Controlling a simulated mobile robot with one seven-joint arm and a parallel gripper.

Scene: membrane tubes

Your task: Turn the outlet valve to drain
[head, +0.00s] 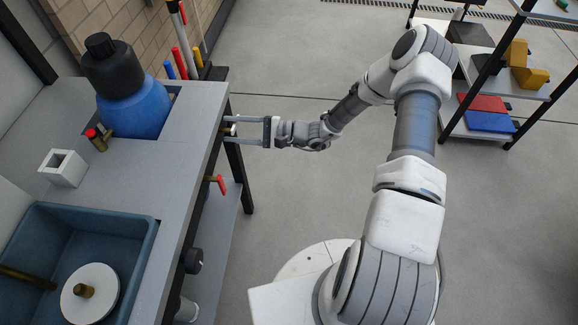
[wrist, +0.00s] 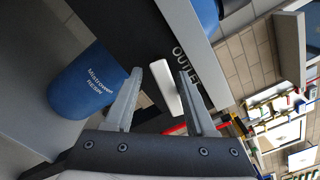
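The outlet valve shows as a white bar handle (wrist: 169,85) beside the word OUTLET on the dark bench front in the wrist view. My gripper (wrist: 161,74) is open, with one finger on each side of the handle. A gap shows between the handle and the fingers, and I cannot tell whether either touches it. In the head view my gripper (head: 230,130) is at the bench's right edge, fingers pointing at the front face. The handle is too small there to make out clearly. No drain mark is readable.
A blue vessel with a black cap (head: 135,100) sits in the bench top (head: 150,165). A blue sink (head: 140,230) is at lower left.

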